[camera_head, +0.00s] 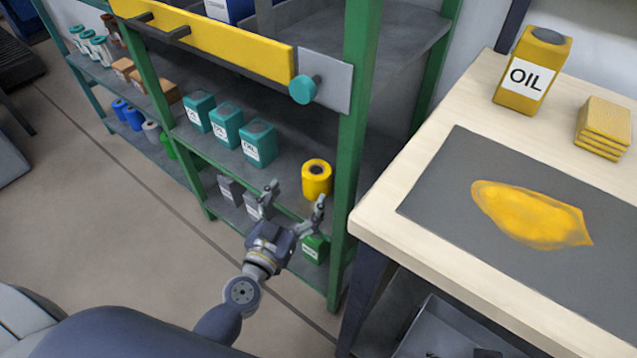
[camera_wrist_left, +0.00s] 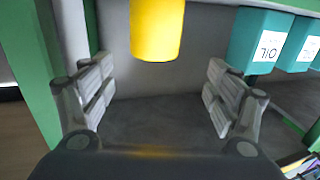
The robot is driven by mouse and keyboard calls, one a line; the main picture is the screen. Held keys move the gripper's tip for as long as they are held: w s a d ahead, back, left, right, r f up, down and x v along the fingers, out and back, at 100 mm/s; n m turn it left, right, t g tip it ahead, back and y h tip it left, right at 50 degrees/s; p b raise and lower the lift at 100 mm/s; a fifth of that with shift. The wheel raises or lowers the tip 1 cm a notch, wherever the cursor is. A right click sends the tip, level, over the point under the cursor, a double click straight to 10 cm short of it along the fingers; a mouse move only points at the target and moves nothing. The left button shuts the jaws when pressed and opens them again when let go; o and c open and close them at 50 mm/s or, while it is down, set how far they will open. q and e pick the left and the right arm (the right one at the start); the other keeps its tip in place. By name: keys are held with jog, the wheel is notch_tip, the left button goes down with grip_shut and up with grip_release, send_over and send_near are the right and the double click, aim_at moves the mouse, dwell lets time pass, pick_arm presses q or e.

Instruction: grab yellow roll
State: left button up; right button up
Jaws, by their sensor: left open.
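The yellow roll (camera_head: 316,179) stands upright on the grey shelf of the green rack, near the green front post, in the head view. It also shows in the left wrist view (camera_wrist_left: 157,28) at the top centre, with its upper part cut off. My left gripper (camera_head: 296,192) is open and empty, just in front of the roll. In the left wrist view its two fingers (camera_wrist_left: 155,95) stand wide apart, with the roll beyond them and between their lines. The roll is not touched. My right gripper is not in view.
Teal oil cans (camera_head: 259,143) stand left of the roll on the same shelf. The green rack post (camera_head: 352,150) is close on the right. A wooden table (camera_head: 455,95) with a yellow oil can (camera_head: 533,70) stands further right. A yellow beam (camera_head: 222,42) runs above.

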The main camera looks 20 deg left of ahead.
aim_at(317, 169)
pick_arm(q)
jog(key=w, duration=0.3)
jog(key=shift+w+d+r+p, duration=0.1)
jog(key=shift+w+d+p, duration=0.1)
jog(key=shift+w+p, duration=0.15)
jog(key=shift+w+d+f, duration=0.1)
jog(key=shift+w+d, duration=0.1)
jog(key=shift+w, duration=0.8)
jog(key=shift+w+d+f, duration=0.1)
jog(key=shift+w+d, duration=0.1)
jog(key=shift+w, duration=0.75)
jog(key=shift+w+d, duration=0.2)
jog(key=shift+w, duration=0.8)
jog(key=c, duration=1.3)
